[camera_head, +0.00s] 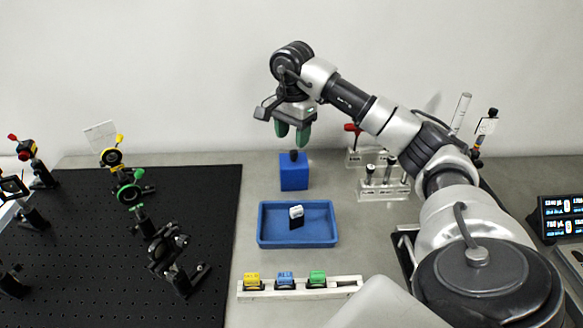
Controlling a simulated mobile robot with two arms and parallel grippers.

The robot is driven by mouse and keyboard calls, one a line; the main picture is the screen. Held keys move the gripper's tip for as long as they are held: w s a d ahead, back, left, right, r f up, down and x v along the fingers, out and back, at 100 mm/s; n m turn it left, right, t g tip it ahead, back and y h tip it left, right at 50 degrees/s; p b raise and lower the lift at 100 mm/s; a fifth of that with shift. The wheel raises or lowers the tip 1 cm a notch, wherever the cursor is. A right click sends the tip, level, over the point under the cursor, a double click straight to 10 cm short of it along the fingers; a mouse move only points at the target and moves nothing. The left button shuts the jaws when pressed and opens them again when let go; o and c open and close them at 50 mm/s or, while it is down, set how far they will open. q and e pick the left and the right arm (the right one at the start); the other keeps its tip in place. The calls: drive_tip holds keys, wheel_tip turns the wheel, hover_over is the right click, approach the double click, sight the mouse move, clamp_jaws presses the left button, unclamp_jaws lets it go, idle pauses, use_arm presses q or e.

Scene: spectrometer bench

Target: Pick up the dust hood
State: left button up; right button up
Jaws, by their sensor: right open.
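The dust hood looks to be the blue box (294,176) with a small black knob on top, standing upright on the grey bench behind the blue tray. My right gripper (292,132) points down with its green fingertips just above the knob. The fingers are open with a small gap between them, and nothing shows in them. The fingertips appear apart from the knob, though the exact height is hard to tell. My left gripper is out of view.
A blue tray (264,240) holds a small white-and-black piece (296,215). In front is a white rack (345,286) with yellow, blue and green blocks. A black optical breadboard (85,285) with mounts fills the left. Clear stands (384,186) are to the right of the hood.

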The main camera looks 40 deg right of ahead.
sight(293, 151)
drive_tip(key=shift+s+f, duration=0.1)
drive_tip(key=shift+f, duration=0.45)
wheel_tip(293, 151, down, 4)
drive_tip(key=shift+r+p, duration=0.2)
drive_tip(key=shift+p, duration=0.65)
drive_tip(key=shift+d+f, duration=0.1)
drive_tip(key=shift+f, duration=0.3)
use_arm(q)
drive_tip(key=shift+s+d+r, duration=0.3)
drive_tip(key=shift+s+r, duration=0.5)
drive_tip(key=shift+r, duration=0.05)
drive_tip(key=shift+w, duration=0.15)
use_arm(e)
clamp_jaws()
